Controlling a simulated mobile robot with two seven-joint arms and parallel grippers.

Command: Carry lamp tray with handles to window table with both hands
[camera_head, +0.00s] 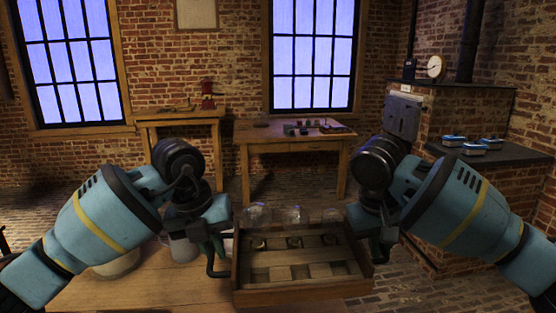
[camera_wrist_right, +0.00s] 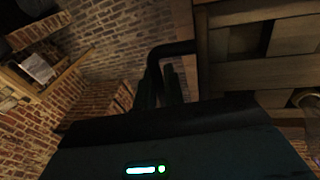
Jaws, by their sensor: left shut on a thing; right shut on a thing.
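The wooden lamp tray (camera_head: 302,296) is held between my two grippers in the head view. Its rim also shows in the right wrist view (camera_wrist_right: 203,70). Clear glass lamps (camera_head: 294,216) stand along its far side; the front slots look empty. My left gripper (camera_head: 214,245) is shut on the tray's left handle. My right gripper (camera_head: 380,243) is shut on the right handle; its fingers and the dark handle (camera_wrist_right: 172,49) overlap in the right wrist view. The window table (camera_head: 292,137) stands ahead, below the right-hand window, apart from the tray.
Small dark items (camera_head: 305,128) lie on the window table's top. A workbench with a red tool (camera_head: 208,95) stands left of it. A brick stove (camera_head: 455,160) with blue boxes (camera_head: 474,149) is on the right. A near wooden table (camera_head: 150,292) with pale jars (camera_head: 183,248) is at lower left.

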